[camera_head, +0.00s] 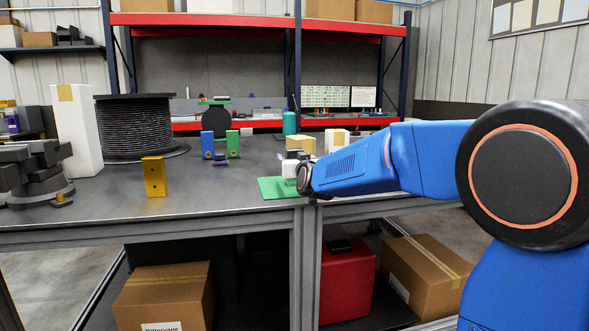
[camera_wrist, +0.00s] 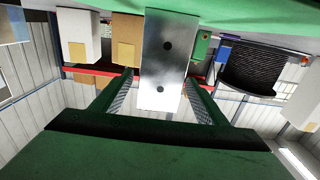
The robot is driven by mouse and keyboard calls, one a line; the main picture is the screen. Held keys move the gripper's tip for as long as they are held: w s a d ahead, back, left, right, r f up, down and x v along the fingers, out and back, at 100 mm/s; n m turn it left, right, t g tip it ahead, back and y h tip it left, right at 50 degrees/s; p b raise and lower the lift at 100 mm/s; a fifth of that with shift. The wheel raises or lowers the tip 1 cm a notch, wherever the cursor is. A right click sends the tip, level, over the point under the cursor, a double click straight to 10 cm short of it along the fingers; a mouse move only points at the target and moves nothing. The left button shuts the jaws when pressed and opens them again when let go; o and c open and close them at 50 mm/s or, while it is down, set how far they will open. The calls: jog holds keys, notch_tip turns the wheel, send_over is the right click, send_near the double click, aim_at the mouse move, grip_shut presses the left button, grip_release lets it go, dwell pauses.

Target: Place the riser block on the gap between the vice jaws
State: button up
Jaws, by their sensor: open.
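A silver block with two dark holes, which looks like the riser block, shows in the wrist view (camera_wrist: 163,62), where the picture is upside down. It also shows in the head view (camera_head: 289,169), small and partly hidden by my gripper, standing on a green mat (camera_head: 272,188). My gripper (camera_wrist: 158,92) is open, with one finger on each side of the block in the wrist view. I cannot tell whether the fingers touch it. A dark grey vice (camera_head: 38,172) stands at the far left of the bench, partly cut off. Its jaw gap is not clear from here.
A yellow block (camera_head: 154,177) with holes stands mid-bench. Blue and green blocks (camera_head: 233,144), a black cable spool (camera_head: 140,128) and a tall white box (camera_head: 77,131) stand farther back. Cartons (camera_head: 300,143) stand behind the mat.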

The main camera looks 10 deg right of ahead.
jog(key=shift+w, duration=0.1)
jog(key=shift+c, duration=0.7)
jog(key=c, duration=1.5)
jog(key=shift+r, duration=0.1)
grip_shut()
